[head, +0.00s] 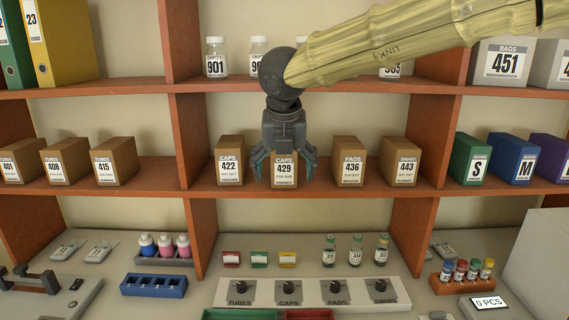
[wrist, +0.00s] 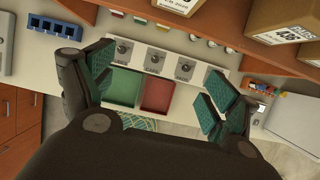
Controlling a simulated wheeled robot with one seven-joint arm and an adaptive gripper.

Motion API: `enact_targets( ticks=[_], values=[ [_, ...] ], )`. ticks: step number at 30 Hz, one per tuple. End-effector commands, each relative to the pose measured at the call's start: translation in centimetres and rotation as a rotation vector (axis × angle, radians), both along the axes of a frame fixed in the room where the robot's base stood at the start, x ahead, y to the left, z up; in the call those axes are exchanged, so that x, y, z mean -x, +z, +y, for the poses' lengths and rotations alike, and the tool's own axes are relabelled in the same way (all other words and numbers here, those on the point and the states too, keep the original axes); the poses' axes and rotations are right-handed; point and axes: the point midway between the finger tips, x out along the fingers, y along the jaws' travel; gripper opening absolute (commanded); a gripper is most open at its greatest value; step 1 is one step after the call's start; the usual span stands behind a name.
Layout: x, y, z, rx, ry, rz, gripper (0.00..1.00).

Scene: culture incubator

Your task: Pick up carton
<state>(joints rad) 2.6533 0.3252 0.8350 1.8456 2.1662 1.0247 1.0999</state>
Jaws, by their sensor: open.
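Several brown cartons with white labels stand on the middle shelf in the head view. In the middle bay are CAPS 422 (head: 229,160), CAPS 429 (head: 285,172), PADS 436 (head: 348,161) and a carton marked 443 (head: 400,161). My gripper (head: 284,160) points down at CAPS 429, its fingers spread to the left and right of that carton's upper part; contact cannot be told. The gripper hides the carton's top. In the wrist view my gripper (wrist: 160,78) is open, with no object seen between the fingers. Part of a carton (wrist: 283,25) shows at the upper right.
The shelf (head: 330,187) has upright dividers (head: 192,137) on both sides of the bay. Bottles (head: 215,58) stand on the shelf above. Below are a knob panel (head: 262,291), vials (head: 355,250), and green (wrist: 124,85) and red (wrist: 157,96) trays.

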Motion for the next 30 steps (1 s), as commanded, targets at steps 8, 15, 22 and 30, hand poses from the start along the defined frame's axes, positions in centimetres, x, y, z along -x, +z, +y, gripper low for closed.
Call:
enact_targets(
  ticks=[8, 15, 22, 30],
  values=[
    [-4.5, 0.1, 0.0, 0.001, 0.0, 0.003, 0.88],
    [-8.3, 0.1, 0.0, 0.002, -0.001, 0.002, 0.88],
    [-10.2, 0.0, 0.0, 0.001, 0.0, 0.002, 0.88],
    [-11.7, -1.2, 0.0, 0.004, 0.0, 0.004, 0.88]
  ],
)
